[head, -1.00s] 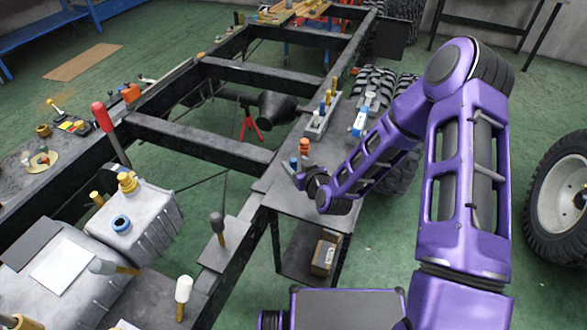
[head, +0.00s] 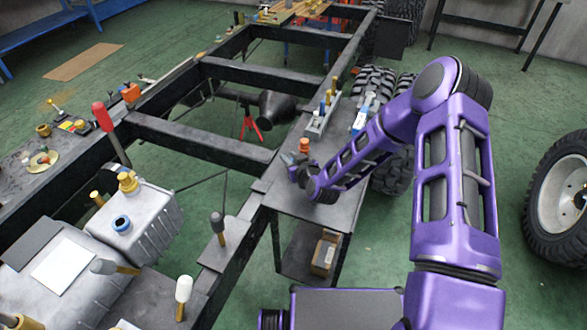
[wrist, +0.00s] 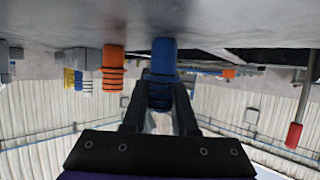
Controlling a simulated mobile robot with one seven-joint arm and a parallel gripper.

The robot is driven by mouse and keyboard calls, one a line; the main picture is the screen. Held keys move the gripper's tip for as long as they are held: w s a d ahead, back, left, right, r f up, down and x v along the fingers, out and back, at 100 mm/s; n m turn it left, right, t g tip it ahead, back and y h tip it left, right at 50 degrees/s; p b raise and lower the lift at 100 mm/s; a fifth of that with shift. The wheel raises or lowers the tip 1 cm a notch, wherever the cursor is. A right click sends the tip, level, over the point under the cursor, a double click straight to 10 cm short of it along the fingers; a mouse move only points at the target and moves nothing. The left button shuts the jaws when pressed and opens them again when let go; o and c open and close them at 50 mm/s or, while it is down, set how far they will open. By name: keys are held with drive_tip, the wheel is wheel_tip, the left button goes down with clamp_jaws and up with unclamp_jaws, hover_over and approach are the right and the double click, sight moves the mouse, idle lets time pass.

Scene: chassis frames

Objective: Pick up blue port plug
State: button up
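The blue port plug (wrist: 161,64) is upright on the dark tabletop, which appears upside down at the top of the wrist view. My gripper (wrist: 160,98) has one finger on each side of the plug's free end. Whether the fingers touch it or leave a small gap is unclear. In the head view my gripper (head: 291,159) is low over the near part of the side table (head: 318,207), and I cannot make out the plug there. An orange plug (wrist: 113,69) stands just beside the blue one; it also shows in the head view (head: 304,146).
A grey tray (head: 318,122) with several small items and a blue-white tool (head: 361,118) lie farther back on the table. The black chassis frame (head: 205,143) runs along its left side. A red-handled tool (wrist: 294,135) shows at the wrist view's right.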

clamp_jaws()
